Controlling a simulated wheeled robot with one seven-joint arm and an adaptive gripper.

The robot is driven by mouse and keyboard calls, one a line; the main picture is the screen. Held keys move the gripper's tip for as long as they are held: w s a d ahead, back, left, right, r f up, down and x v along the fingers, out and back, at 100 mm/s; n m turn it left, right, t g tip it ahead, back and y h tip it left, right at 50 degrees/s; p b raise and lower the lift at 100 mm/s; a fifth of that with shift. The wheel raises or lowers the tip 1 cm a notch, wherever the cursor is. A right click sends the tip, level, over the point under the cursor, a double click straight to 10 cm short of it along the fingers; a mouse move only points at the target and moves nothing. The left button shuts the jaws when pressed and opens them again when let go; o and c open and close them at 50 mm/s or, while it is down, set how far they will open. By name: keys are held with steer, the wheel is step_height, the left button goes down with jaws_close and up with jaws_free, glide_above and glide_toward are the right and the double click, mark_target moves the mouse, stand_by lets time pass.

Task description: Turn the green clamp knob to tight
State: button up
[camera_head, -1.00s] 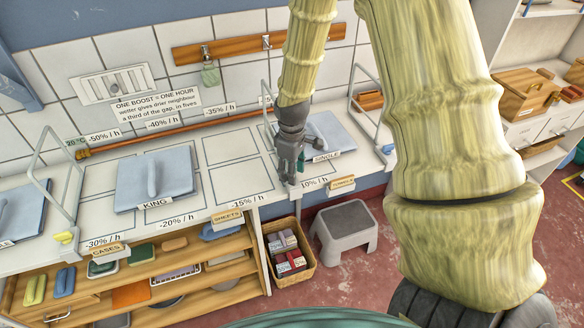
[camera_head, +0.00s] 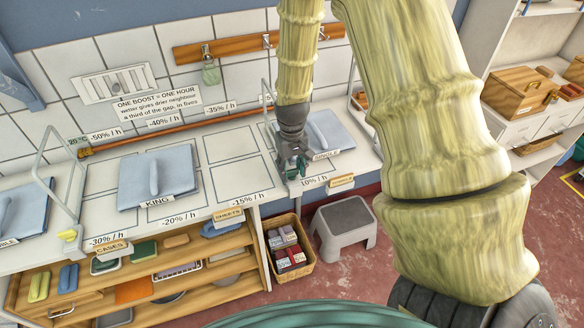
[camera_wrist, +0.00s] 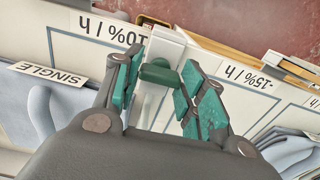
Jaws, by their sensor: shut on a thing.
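The green clamp knob (camera_wrist: 159,73) sits between my gripper's fingertips in the wrist view, on a white clamp block (camera_wrist: 165,50) at the front edge of the counter. My gripper (camera_wrist: 160,78), dark grey with teal finger pads, is shut on the knob, one finger on either side. In the head view my gripper (camera_head: 292,168) is at the counter's front edge, left of the SINGLE label. There the knob is hidden by the gripper. I see no marking that tells how tight the knob is.
A wire frame stands behind my gripper. A folded blue cloth (camera_head: 328,133) lies close to its right. At the left, another wire frame (camera_head: 58,205) has a yellow knob (camera_head: 68,235). Below are a basket of boxes (camera_head: 308,262) and a grey step stool (camera_head: 343,222).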

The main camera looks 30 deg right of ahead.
mark_target(292, 170)
steer(key=shift+w, duration=0.1)
stand_by(0.5)
steer(key=o, duration=1)
steer(key=shift+r, duration=0.1)
step_height(292, 170, up, 12)
stand_by(0.5)
